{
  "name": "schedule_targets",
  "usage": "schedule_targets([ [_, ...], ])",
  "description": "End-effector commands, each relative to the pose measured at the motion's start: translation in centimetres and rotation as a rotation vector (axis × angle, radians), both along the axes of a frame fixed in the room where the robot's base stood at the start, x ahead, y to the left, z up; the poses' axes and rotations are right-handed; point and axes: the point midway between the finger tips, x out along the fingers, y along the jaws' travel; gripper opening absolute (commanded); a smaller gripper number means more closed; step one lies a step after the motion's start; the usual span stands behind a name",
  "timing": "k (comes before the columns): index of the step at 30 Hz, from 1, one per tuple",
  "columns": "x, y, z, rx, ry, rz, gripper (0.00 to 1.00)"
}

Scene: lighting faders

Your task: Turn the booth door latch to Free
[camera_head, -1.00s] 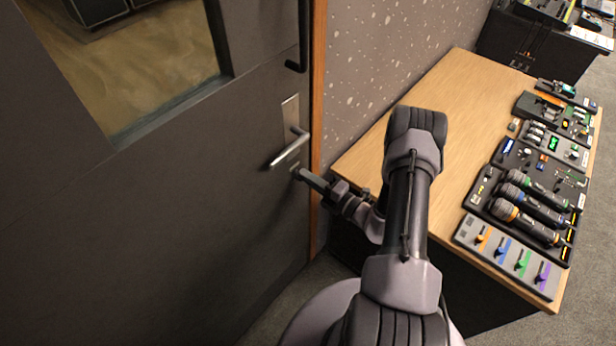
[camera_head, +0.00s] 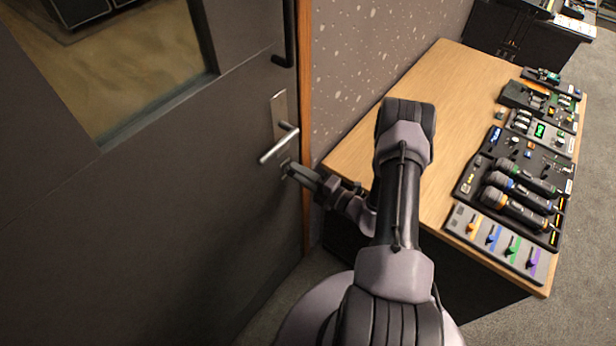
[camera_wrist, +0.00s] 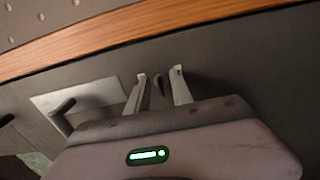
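The grey booth door (camera_head: 200,220) is on the left, with a silver lever handle (camera_head: 279,144) on an upright metal plate (camera_head: 279,108). My gripper (camera_head: 287,169) is at the door face just below the lever. In the wrist view, a small dark piece, apparently the latch turn (camera_wrist: 158,88), stands between my two pale fingers (camera_wrist: 160,73). The fingers are apart, with a gap visible on each side of it. The gripper body hides part of the door there. No Free marking can be read. The lever's plate (camera_wrist: 75,97) also shows in the wrist view.
A wooden table (camera_head: 450,100) stands right of the door, with microphones (camera_head: 520,195) and a fader panel (camera_head: 498,243) along its right side. A black pull bar (camera_head: 288,40) is higher on the door. The wooden door frame (camera_head: 305,130) is close beside my gripper.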

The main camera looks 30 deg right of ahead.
Motion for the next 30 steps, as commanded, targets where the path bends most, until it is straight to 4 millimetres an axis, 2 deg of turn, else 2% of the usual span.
schedule_targets([
  [5,-3.4,-1.4,0.2,0.002,0.002,-0.008,0.27],
  [12,-10.8,-4.1,0.3,0.002,0.001,-0.010,0.27],
  [18,-15.0,-5.5,0.1,0.001,-0.001,-0.005,0.27],
  [22,-16.0,-5.8,0.1,0.001,0.000,-0.002,0.27],
  [30,-16.1,-5.8,0.0,0.001,0.000,-0.001,0.27],
])
